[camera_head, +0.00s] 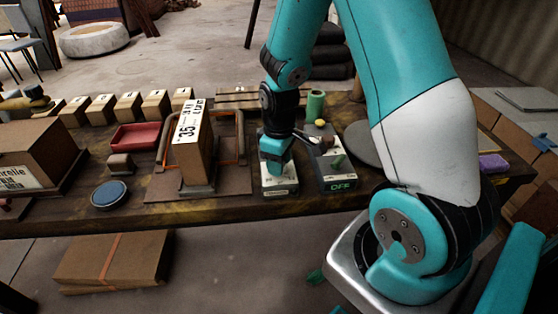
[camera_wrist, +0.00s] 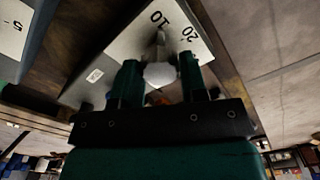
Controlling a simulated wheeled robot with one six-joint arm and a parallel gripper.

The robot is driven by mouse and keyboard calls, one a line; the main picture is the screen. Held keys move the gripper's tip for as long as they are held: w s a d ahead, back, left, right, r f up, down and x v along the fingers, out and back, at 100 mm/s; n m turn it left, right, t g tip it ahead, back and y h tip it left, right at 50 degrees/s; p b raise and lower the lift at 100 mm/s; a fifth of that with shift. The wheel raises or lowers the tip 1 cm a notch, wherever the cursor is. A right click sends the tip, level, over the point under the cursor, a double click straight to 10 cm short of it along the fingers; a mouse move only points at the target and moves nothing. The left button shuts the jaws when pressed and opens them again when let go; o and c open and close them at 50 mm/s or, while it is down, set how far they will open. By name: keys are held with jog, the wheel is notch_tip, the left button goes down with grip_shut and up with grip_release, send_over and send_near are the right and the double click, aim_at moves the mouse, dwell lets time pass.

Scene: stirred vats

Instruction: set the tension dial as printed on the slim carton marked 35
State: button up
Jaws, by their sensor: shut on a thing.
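The slim carton (camera_head: 192,158) stands upright on a flat stand left of my gripper. Its white label shows 35, with other print too small to read. The tension dial's box (camera_head: 280,190) has a pale face and sits on the bench. In the wrist view, the dial's pale plate (camera_wrist: 125,45) shows 10 and 20. My gripper (camera_head: 277,166) points down at this box. In the wrist view, my gripper (camera_wrist: 160,82) has its two fingers either side of the round dial knob (camera_wrist: 160,75), shut on it. A grey pointer reaches from the knob towards the 10.
A second box labelled OFF (camera_head: 341,186) stands close on the right, with a green cylinder (camera_head: 315,105) behind. An orange-handled frame (camera_head: 240,145) is close on the left. A red tray (camera_head: 135,137), blue disc (camera_head: 109,194) and several small cartons lie farther left.

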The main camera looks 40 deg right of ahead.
jog(key=m+p, duration=0.2)
jog(key=m, duration=0.2)
jog(key=shift+r+m, duration=0.1)
jog(key=shift+m, duration=0.3)
jog(key=shift+m+p, duration=0.6)
jog(key=shift+m, duration=1.7)
jog(key=o, duration=0.9)
notch_tip(320, 180, up, 17)
jog(key=shift+r+p, duration=0.15)
jog(key=shift+p, duration=0.65)
